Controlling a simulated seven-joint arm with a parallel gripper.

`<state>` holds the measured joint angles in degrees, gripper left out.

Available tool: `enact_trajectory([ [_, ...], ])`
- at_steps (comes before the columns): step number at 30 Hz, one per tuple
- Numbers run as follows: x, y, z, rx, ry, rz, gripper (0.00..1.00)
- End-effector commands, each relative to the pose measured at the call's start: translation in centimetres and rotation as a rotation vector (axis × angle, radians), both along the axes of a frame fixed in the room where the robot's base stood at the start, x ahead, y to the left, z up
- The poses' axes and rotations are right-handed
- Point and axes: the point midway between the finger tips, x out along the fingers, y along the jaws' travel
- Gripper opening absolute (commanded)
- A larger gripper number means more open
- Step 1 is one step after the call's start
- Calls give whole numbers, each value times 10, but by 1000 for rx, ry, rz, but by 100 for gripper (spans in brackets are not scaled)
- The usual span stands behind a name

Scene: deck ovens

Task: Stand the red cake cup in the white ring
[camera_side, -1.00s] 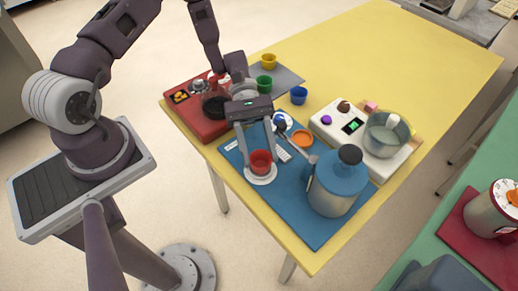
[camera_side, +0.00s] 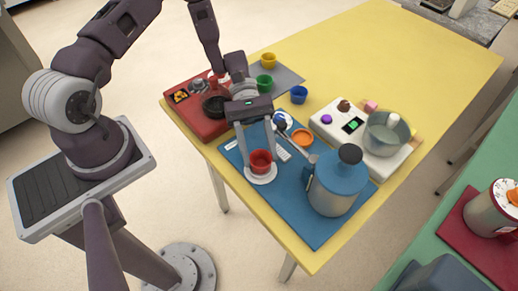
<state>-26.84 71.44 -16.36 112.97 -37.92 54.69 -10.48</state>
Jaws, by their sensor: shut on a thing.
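The red cake cup (camera_side: 261,161) is upright between the fingers of my gripper (camera_side: 260,160), which is shut on it. The cup is over the white ring (camera_side: 262,178) near the front left edge of the blue mat. The ring's rim shows around and below the cup. From this angle I cannot tell whether the cup's base rests in the ring or is slightly above it.
A blue-lidded canister (camera_side: 337,182) stands right of my gripper. An orange dish (camera_side: 302,137) lies behind. A white scale with a pot (camera_side: 386,134) is at right. Green (camera_side: 264,83), blue (camera_side: 299,95) and yellow (camera_side: 268,60) cups stand at the back.

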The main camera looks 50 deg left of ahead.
Motion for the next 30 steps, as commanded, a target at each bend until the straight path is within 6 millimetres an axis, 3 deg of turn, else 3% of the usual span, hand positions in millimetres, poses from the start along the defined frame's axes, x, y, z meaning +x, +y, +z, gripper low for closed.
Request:
enact_trajectory([
  [14,0,0,-10,1,0,0,9],
  [15,0,0,-10,1,0,0,51],
  [16,0,0,-10,1,0,0,56],
  [24,1,2,-9,0,-2,1,56],
  [30,10,19,-2,1,-2,3,56],
])
